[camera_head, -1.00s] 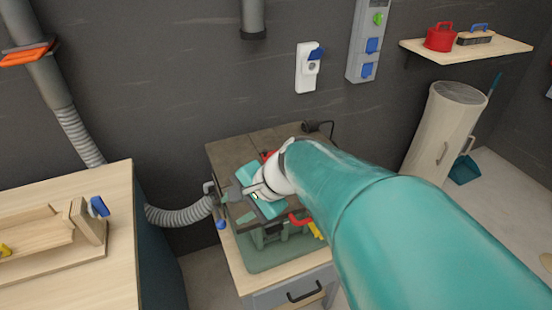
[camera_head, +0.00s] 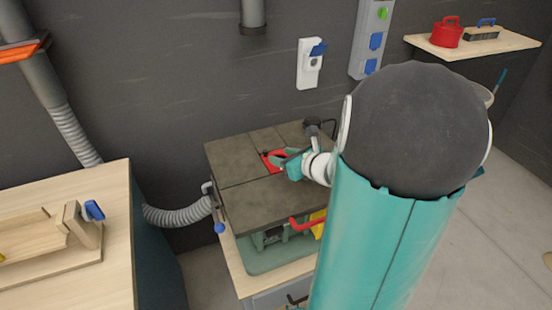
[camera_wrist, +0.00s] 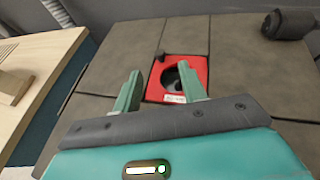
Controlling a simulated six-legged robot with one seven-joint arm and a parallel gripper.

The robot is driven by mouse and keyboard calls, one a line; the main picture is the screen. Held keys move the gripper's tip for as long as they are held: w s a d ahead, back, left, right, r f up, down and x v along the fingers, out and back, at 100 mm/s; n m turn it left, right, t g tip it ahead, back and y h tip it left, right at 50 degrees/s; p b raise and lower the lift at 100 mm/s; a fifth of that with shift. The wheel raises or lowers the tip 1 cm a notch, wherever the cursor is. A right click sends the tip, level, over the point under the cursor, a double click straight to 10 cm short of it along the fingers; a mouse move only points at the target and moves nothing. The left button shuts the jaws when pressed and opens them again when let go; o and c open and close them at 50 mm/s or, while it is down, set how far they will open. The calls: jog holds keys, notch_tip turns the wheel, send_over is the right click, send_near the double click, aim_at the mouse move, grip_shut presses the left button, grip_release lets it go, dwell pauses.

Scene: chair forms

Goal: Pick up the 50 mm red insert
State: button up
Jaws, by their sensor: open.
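The red insert (camera_wrist: 200,71) sits in the dark top of the machine table (camera_wrist: 130,48), with a round dark hole in its middle and a small white label at its near edge. In the head view the red insert (camera_head: 267,160) is partly hidden by my gripper (camera_head: 285,156). In the wrist view my gripper (camera_wrist: 160,88) is open, its two green fingers apart. The right finger overlaps the insert in the picture, and the left finger is to its left. Nothing is between the fingers. I cannot tell whether a finger touches the insert. The size marking cannot be read.
A dark rolled or cylindrical part (camera_wrist: 288,24) lies at the table's back right. A wooden workbench (camera_head: 118,215) stands to the left, with a grey hose (camera_head: 178,214) between. A blue-ended lever (camera_head: 219,227) is at the table's left side. The shelf (camera_head: 470,48) is at upper right.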

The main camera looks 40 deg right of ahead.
aim_at(266, 151)
jog(key=x, duration=0.7)
jog(key=shift+w, duration=0.2)
grip_shut()
